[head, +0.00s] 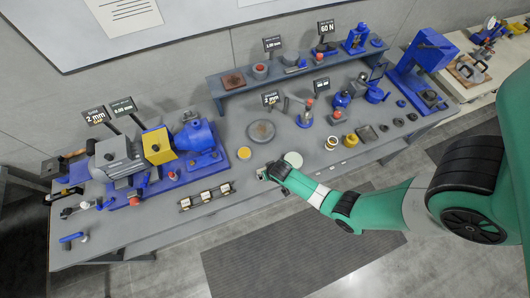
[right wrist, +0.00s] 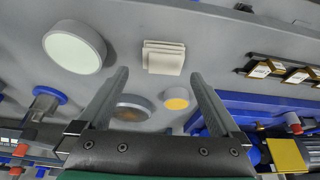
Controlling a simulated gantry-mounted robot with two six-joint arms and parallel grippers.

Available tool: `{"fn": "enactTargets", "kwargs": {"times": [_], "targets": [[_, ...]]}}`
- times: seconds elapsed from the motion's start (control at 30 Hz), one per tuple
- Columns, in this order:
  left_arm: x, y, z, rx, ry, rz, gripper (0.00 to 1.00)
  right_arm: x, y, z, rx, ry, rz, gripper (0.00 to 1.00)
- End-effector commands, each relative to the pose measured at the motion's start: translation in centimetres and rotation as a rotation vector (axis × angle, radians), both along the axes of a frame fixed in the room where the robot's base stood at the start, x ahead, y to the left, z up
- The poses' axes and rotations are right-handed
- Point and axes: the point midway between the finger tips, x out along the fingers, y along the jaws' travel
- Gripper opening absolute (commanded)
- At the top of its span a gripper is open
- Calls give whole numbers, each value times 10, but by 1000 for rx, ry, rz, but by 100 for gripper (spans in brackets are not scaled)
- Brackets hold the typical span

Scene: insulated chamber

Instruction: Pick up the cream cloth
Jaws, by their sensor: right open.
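The cream cloth (right wrist: 163,57) lies folded in a small flat stack on the grey bench, seen in the right wrist view. My right gripper (right wrist: 160,74) is open and empty, its two fingers spread to either side of the cloth's line, with the cloth just beyond the fingertips. In the head view my right gripper (head: 264,173) is low over the bench's front part, and it mostly hides the cloth there. I cannot tell its exact height above the bench. My left gripper is not in view.
A round pale-topped dish (right wrist: 74,47) stands on one side of the cloth and a small yellow-topped disc (right wrist: 176,99) on the other. A rail with several blocks (head: 205,196) lies near the front edge. A blue motor rig (head: 195,136) stands at left.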

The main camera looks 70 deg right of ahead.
Motion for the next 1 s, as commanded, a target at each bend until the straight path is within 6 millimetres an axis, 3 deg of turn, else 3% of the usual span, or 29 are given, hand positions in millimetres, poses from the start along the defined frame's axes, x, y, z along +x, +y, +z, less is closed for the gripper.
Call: {"fn": "enactTargets", "kwargs": {"times": [0.17, 0.37, 0.73, 1.0], "targets": [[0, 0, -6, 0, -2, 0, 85, 2, -2, -6, 0, -1, 0, 100], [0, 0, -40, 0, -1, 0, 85, 14, -9, -39, 0, -1, -1, 100], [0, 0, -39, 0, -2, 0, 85, 18, -14, -48, 0, -1, -1, 100], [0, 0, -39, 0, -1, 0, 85, 18, -13, -48, -1, -1, 0, 53]]}}
